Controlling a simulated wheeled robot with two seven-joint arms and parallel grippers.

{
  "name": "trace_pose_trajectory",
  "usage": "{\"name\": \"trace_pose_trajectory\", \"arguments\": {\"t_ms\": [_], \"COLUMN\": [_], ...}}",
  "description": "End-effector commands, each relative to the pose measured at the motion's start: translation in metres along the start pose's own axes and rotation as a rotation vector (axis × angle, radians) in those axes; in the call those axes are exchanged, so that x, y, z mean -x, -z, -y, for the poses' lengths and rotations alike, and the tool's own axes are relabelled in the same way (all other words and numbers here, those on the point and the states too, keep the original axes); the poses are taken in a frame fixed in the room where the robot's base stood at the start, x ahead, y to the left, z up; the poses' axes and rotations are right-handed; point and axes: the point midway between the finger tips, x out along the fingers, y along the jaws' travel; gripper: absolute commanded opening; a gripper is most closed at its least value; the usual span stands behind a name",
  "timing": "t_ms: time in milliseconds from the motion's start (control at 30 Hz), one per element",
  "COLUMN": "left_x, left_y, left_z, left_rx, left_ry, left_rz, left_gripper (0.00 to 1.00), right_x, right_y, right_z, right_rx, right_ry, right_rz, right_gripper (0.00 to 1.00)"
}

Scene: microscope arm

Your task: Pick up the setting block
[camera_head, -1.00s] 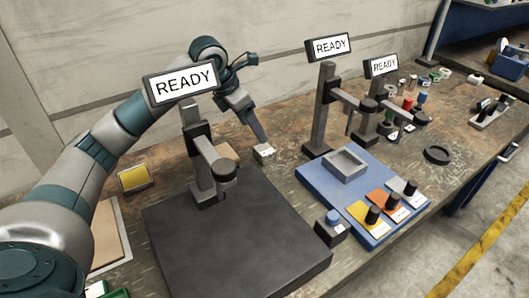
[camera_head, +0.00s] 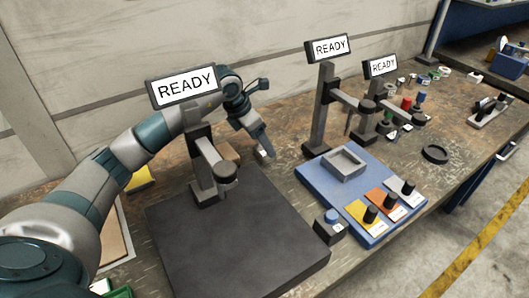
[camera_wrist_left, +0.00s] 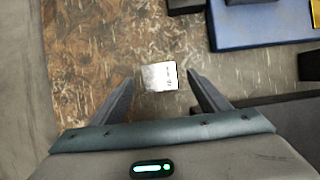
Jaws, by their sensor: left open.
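The small white block with dark marks on top, which I take to be the setting block (camera_wrist_left: 160,76), lies on the worn brown bench. In the left wrist view it sits between my left gripper's (camera_wrist_left: 160,95) two spread fingers, with a gap on each side. In the head view my left gripper (camera_head: 263,143) reaches down behind the nearest READY stand, and its fingers cover most of the block. The gripper is open and holds nothing. My right gripper is not in view.
A READY stand (camera_head: 204,165) on a dark base plate (camera_head: 240,240) stands in front of my left arm. The wall is close behind the gripper.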

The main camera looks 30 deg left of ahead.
Motion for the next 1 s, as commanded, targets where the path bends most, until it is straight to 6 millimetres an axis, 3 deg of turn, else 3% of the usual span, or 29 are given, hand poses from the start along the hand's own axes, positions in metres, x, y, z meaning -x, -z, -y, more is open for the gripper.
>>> {"name": "trace_pose_trajectory", "arguments": {"t_ms": [400, 867, 900, 1000], "left_x": [-0.043, -0.044, -0.044, -0.044], "left_y": [0.003, 0.003, 0.003, 0.003], "left_z": [-0.001, -0.001, -0.001, -0.001], "left_rx": [0.001, 0.000, 0.000, 0.000], "left_ry": [0.002, 0.000, 0.000, 0.000], "left_rz": [-0.001, 0.000, 0.000, 0.000], "left_gripper": [0.69, 0.69, 0.66, 0.42], "right_x": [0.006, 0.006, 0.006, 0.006], "right_y": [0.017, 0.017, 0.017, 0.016], "right_z": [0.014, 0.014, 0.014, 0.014], "right_rx": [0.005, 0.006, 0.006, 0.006], "right_ry": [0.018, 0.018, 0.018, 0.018], "right_rz": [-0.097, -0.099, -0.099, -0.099], "right_gripper": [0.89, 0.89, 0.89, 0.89]}}
